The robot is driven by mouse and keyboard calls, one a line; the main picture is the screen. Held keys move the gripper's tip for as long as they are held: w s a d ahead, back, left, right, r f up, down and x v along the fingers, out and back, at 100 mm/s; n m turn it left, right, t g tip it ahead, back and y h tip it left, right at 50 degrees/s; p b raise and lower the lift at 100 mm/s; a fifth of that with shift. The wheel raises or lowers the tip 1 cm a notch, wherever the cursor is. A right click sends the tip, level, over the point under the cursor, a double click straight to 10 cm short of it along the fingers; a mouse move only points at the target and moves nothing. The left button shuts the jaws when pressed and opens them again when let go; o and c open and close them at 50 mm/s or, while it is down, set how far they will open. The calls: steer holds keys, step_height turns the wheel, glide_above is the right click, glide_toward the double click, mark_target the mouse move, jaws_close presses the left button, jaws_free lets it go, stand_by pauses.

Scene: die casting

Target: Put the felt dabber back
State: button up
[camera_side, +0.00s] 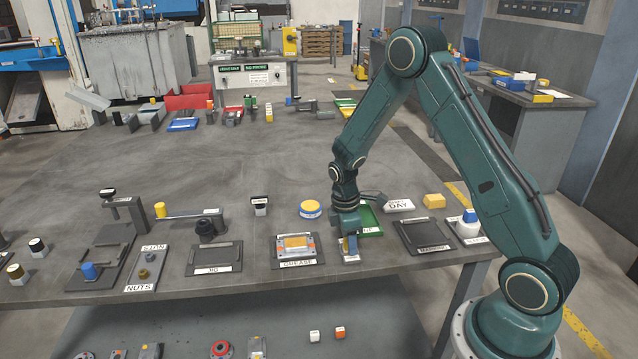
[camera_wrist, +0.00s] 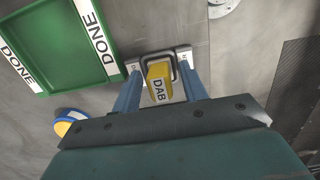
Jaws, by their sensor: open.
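The felt dabber (camera_wrist: 159,80) is a yellow block marked DAB in the wrist view. It sits at a small light holder plate with a dark square frame (camera_wrist: 149,58), which has small labels at its sides. My gripper (camera_wrist: 161,68) is open, with one blue finger on each side of the dabber. The fingers look apart from it, though contact is hard to judge. In the side view my gripper (camera_side: 349,243) is low over the holder at the bench's front, and its fingers mostly hide the dabber there.
A green DONE tray (camera_wrist: 40,87) lies close by. A yellow-and-blue round tin (camera_side: 311,210) stands behind left. The GREASE tray (camera_side: 298,262) is just left, and a dark flat tray (camera_side: 425,235) is just right. The bench behind is mostly clear.

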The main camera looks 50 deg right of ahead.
steer(key=shift+r, duration=0.1)
steer(key=r, duration=0.7)
steer(key=w+a+r, duration=0.1)
steer(key=r, duration=0.3)
steer(key=shift+r, duration=0.5)
steer(key=shift+r, duration=0.1)
steer(key=s+a+r+m+t, duration=0.2)
steer(key=s+a+r, duration=0.2)
steer(key=r, duration=0.2)
steer(key=s+a+r+m+t, duration=0.1)
steer(key=s+a+r+m, duration=0.2)
steer(key=r, duration=0.4)
steer(key=s+a+r+m+t, duration=0.1)
steer(key=s+a+r+m, duration=0.1)
steer(key=s, duration=0.5)
steer(key=s+a+r+m+t+y, duration=0.1)
steer(key=s+a+r+m+t, duration=0.1)
steer(key=s, duration=0.5)
steer(key=shift+s+a+t, duration=0.3)
steer(key=shift+s+a, duration=0.05)
steer(key=shift+a, duration=0.5)
